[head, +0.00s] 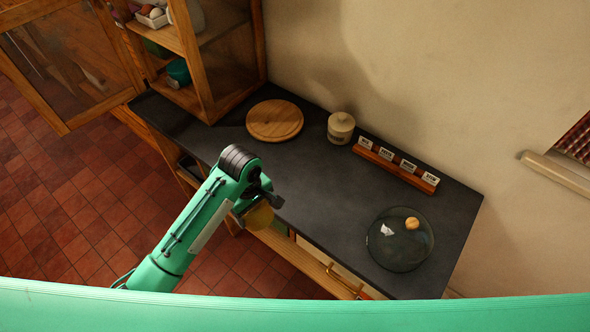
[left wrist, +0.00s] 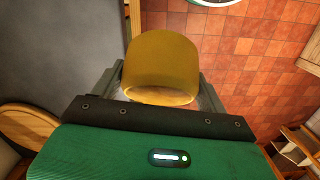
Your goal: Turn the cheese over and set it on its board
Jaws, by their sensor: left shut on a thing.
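My left gripper (head: 257,203) is shut on the cheese (head: 260,218), a yellow-brown round block. The gripper's arm covers part of it in the head view, and it hangs near the front edge of the dark counter. In the left wrist view the cheese (left wrist: 162,66) sits between the two fingers (left wrist: 160,88), with a paler rim toward the palm. The round wooden board (head: 275,120) lies bare on the counter, farther back than the gripper. It shows partly in the left wrist view (left wrist: 28,125). My right gripper is in neither view.
A lidded pot (head: 341,128) and a wooden rack of labelled cards (head: 396,165) stand along the wall. A glass dome (head: 400,252) covers small pieces at right. A shelf cabinet (head: 218,60) with an open door stands at left. The mid-counter (head: 330,200) is clear.

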